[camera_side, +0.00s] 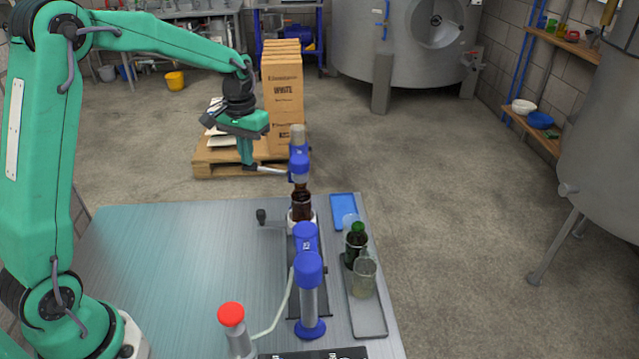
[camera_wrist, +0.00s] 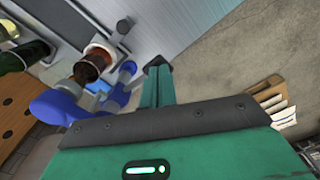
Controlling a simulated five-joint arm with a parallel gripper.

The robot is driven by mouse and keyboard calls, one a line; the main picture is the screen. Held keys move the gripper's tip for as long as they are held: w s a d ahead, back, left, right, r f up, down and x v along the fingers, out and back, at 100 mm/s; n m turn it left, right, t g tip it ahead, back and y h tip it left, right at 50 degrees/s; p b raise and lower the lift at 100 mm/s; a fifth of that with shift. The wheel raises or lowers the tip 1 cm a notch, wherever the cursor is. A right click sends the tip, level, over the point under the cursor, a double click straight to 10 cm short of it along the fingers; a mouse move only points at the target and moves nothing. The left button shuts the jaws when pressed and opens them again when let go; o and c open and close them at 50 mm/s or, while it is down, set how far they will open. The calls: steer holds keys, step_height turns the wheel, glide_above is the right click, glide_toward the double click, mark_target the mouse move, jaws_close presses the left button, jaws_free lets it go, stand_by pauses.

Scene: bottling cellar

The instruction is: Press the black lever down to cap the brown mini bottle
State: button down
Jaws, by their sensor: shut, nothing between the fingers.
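The brown mini bottle (camera_side: 302,207) stands upright on the work table (camera_side: 180,245) under a capper with a blue head (camera_side: 299,167). A brown glass shape, likely this bottle, shows in the wrist view (camera_wrist: 93,64). The capper's lever (camera_side: 270,170) sticks out to the left as a pale rod; its outer end looks dark by my fingertips. My gripper (camera_side: 247,160) is shut and empty, its fingers pointing down at that outer end. Whether they touch it I cannot tell. In the wrist view my fingers (camera_wrist: 157,85) meet a dark piece I cannot identify.
A second blue-topped device (camera_side: 310,285) and a red-knobbed post (camera_side: 232,320) stand at the front. A green-capped dark bottle (camera_side: 356,245) and a glass beaker (camera_side: 364,278) stand on the right. A black knob (camera_side: 262,216) is left of the bottle. The table's left is clear.

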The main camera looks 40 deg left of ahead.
steer(key=shift+w+d+f, duration=0.1)
steer(key=shift+f, duration=1.65)
stand_by(3.2)
steer(key=shift+r, duration=4.55)
